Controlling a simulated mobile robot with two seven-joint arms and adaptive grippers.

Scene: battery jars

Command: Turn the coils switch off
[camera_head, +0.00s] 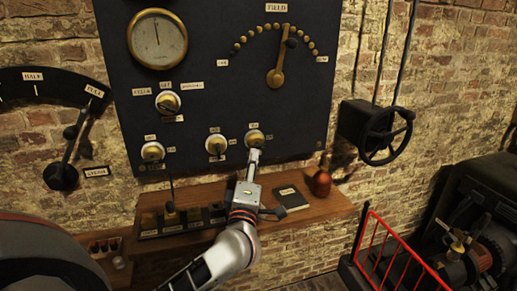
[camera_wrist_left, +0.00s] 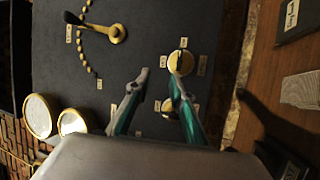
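Three small rotary switches sit in a lower row on the dark panel: left (camera_head: 152,151), middle (camera_head: 216,144) and right (camera_head: 255,138). Their labels are too small to read, so I cannot tell which is the coils switch. My left gripper (camera_head: 254,156) reaches up to the right switch, its tips just below or at the knob. In the left wrist view the gripper (camera_wrist_left: 158,76) is open with nothing between its fingers. One fingertip overlaps a round brass switch (camera_wrist_left: 182,60); contact is unclear. Another switch is partly hidden by that finger. My right gripper is not in view.
A fourth switch (camera_head: 168,103), a round gauge (camera_head: 157,39) and a brass field lever (camera_head: 277,72) are higher on the panel. A wooden shelf (camera_head: 325,207) below holds a red flask (camera_head: 322,183) and a dark book (camera_head: 292,197). A handwheel (camera_head: 386,135) is at right.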

